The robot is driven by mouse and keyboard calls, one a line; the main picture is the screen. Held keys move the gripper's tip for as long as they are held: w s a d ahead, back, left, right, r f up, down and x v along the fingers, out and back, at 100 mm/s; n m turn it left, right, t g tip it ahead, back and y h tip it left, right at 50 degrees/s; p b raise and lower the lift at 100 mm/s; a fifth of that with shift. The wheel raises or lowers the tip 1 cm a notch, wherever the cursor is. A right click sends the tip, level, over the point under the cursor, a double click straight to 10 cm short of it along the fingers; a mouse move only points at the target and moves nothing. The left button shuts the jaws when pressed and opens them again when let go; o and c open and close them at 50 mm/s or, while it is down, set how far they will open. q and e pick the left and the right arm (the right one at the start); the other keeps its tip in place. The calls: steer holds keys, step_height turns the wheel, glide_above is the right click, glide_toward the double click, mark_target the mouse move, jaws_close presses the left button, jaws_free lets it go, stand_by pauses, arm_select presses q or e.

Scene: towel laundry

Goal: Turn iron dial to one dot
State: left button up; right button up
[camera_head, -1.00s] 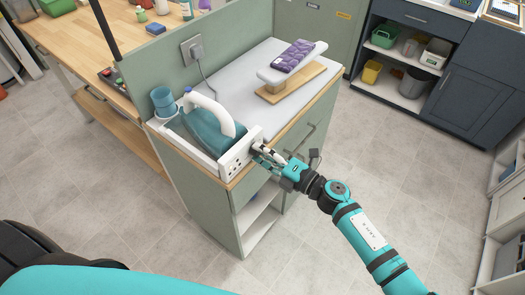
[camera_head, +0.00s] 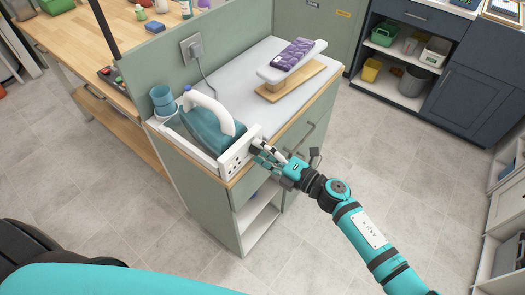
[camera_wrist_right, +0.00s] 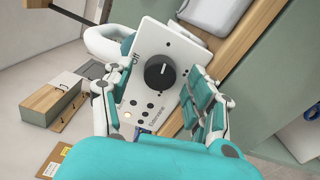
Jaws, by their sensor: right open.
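The iron (camera_head: 209,122), teal with a white handle, sits in a white holder (camera_head: 201,157) on the near left corner of the counter. In the right wrist view, the holder's white front panel (camera_wrist_right: 142,63) carries a round black dial (camera_wrist_right: 160,72), dot marks and the word "Off" close to the dial. My right gripper (camera_head: 258,153) is at the panel's right end; in the wrist view its open fingers (camera_wrist_right: 158,102) stand on both sides of the dial, apart from it. The dial is hidden by the gripper in the head view. My left gripper is not in view.
A small ironing board (camera_head: 291,62) with a folded purple cloth (camera_head: 294,53) stands farther back on the counter. A blue cup (camera_head: 163,100) is beside the iron. A cord runs to a wall socket (camera_head: 192,48). Open floor lies right of the cabinet.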

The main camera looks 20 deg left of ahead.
steer(key=v, duration=1.2)
steer(key=shift+w, duration=0.1)
steer(key=w+d+f+m+t+h, duration=0.2)
steer(key=d+f+m+t+h, duration=0.15)
steer(key=d+f+m, duration=0.5)
steer(key=w+d+f+m+t+h, duration=0.1)
steer(key=d+f+m+t+h, duration=0.15)
steer(key=f+m+h, duration=0.6)
steer(key=s+d+f+m+g, duration=0.1)
steer(key=s+d+f, duration=0.15)
steer(key=f, duration=0.35)
steer(key=s+d+f+m+g, duration=0.1)
steer(key=s+d+f+m, duration=0.1)
steer(key=d+f, duration=0.3)
steer(key=s+d+f+m+g+h, duration=0.2)
steer(key=s+d+f+m, duration=0.1)
steer(key=s+f, duration=0.35)
steer(key=s+d+f+m+g+h, duration=0.1)
steer(key=s+d+f+m, duration=0.15)
steer(key=s+f, duration=0.4)
steer(key=s+d+f+m+g+h, duration=0.1)
steer(key=s+f+m+g, duration=0.2)
steer(key=s, duration=0.9)
steer(key=s+d+f+m+g+h, duration=0.1)
steer(key=s+d+f+m+g, duration=0.1)
steer(key=s, duration=1.1)
step_height(320, 180, down, 3)
steer(key=shift+r+m+g, duration=0.1)
steer(key=shift+m+g, duration=0.45)
steer(key=shift+g, duration=0.05)
